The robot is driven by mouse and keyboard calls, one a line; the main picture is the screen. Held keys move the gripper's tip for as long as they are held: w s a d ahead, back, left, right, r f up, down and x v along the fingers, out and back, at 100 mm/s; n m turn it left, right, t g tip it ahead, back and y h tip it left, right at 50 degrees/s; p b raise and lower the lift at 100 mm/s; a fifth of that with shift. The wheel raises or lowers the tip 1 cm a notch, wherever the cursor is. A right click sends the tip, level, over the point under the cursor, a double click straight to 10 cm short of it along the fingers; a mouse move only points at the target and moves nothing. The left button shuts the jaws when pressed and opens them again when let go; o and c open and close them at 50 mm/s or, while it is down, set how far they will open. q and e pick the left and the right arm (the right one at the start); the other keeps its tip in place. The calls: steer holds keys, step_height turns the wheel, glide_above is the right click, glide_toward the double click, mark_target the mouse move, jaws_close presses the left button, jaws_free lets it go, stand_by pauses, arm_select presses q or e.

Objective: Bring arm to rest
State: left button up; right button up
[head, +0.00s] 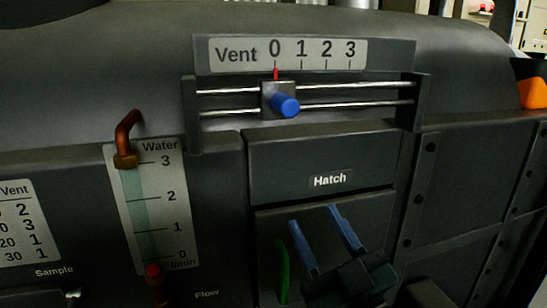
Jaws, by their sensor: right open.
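My right gripper (316,217) shows at the bottom centre, in front of the dark lower panel under the Hatch label (330,180). Its two blue fingers are spread apart and point up, with nothing between them. A green handle-like strip (283,272) stands upright just left of the gripper. I cannot tell whether they touch; there seems to be a small gap. My left gripper is not in view.
Above, a Vent slider with a blue knob (286,105) sits on two rails, its red pointer at 0. A Water gauge (172,205) with a copper pipe (127,135) is at left. An orange object (533,93) is at the right edge.

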step_height(320, 180, down, 20)
steer(key=s+d+m+g+h+p, duration=0.1)
steer(key=d+m+g+h+p, duration=0.25)
steer(key=g, duration=0.25)
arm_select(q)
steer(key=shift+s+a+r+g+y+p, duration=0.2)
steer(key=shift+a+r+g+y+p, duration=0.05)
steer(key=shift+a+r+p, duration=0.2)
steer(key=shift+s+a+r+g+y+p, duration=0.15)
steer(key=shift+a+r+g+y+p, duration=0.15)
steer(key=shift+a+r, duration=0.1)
arm_select(e)
steer(key=s+f+g+h, duration=0.1)
steer(key=s+f+g, duration=0.4)
steer(key=s+f, duration=0.5)
step_height(320, 180, down, 3)
steer(key=shift+s+d+f, duration=0.15)
steer(key=shift+s+d, duration=0.1)
steer(key=shift+d, duration=0.2)
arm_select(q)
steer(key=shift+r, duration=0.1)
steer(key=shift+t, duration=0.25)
